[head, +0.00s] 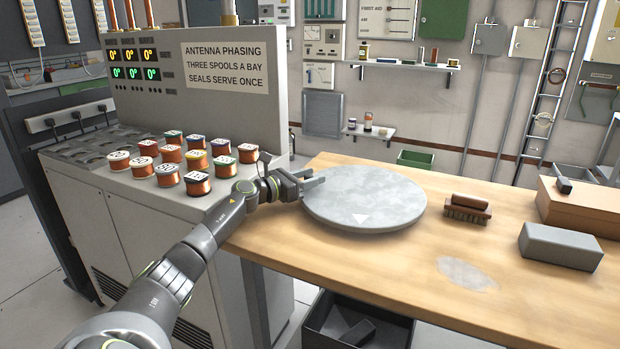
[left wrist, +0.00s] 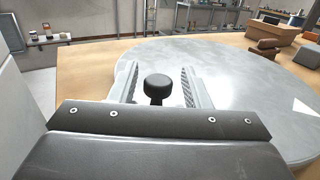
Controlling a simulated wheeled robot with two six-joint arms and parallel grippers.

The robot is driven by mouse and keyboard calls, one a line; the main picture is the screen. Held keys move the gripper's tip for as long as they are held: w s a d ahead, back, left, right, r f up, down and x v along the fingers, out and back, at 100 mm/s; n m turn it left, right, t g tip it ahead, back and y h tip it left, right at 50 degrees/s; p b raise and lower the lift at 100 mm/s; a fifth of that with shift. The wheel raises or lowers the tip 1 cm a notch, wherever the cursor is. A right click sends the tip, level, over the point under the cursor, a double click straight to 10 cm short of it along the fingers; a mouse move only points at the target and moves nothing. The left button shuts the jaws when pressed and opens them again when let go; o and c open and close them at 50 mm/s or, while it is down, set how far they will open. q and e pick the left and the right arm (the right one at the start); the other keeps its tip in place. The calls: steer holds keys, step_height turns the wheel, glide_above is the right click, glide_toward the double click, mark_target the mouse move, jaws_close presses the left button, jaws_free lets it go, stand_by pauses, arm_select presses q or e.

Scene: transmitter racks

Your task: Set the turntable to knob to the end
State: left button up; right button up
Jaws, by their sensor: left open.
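The turntable (head: 368,198) is a round grey disc with a white triangle mark, lying on the wooden bench. It fills much of the left wrist view (left wrist: 225,75). A black round knob (left wrist: 157,84) stands near its edge in the left wrist view. My left gripper (head: 318,181) is at the disc's left edge. In the left wrist view its two fingers (left wrist: 158,88) are apart, one on each side of the knob. I cannot tell whether they touch it. In the head view the knob is hidden by the gripper. My right gripper is not in view.
Several copper spools (head: 168,175) stand on the grey cabinet left of the bench, below the sign panel (head: 224,66). A brush (head: 467,207), a grey block (head: 560,247) and a brown box (head: 580,207) are on the right. The front of the bench (head: 350,262) is mostly clear.

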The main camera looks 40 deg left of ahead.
arm_select(q)
steer(key=shift+r, duration=0.5)
step_height(320, 180, up, 9)
steer(key=shift+p, duration=1.05)
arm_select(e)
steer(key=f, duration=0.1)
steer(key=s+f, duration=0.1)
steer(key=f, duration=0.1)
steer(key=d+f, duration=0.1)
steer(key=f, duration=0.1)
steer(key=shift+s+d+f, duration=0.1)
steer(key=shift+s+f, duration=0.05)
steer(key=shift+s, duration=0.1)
